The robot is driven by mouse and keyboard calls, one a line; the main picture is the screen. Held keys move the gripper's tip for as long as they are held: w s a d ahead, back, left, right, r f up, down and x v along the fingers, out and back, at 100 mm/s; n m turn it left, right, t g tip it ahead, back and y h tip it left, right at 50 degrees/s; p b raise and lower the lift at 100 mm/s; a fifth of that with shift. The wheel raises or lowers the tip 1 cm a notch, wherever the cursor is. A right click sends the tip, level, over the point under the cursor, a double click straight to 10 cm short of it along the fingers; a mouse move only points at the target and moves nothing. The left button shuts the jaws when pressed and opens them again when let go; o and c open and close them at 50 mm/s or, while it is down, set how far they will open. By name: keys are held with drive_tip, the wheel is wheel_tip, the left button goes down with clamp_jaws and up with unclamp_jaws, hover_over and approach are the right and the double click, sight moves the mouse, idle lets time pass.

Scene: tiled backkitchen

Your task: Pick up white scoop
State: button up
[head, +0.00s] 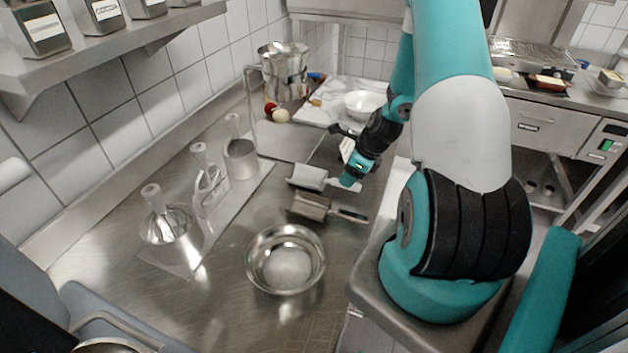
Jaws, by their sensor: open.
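The white scoop (308,177) lies on the steel counter (222,300) with its bowl to the left and its pale handle pointing right. My gripper (350,178) points down at the handle end of the white scoop and partly covers the handle. It is open. The gap between its fingers is too small to make out, and I cannot tell whether they touch the handle. A metal scoop (309,206) lies just in front of the white one, its handle also pointing right.
A steel bowl (285,259) stands in front of the scoops. Several funnel-like and ladle-like tools stand on a strip at the left. A marble board (340,92) with a white bowl (364,103) and a metal pot (284,70) stand behind. The front left counter has free room.

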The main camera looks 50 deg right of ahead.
sight(324, 183)
drive_tip(key=p+x, duration=0.1)
drive_tip(key=x, duration=0.2)
drive_tip(key=shift+w+a+f+p, duration=0.1)
drive_tip(key=shift+a+p, duration=0.15)
drive_tip(key=shift+p, duration=0.15)
drive_tip(key=shift+w+f, duration=0.15)
drive_tip(key=shift+f, duration=0.35)
clamp_jaws()
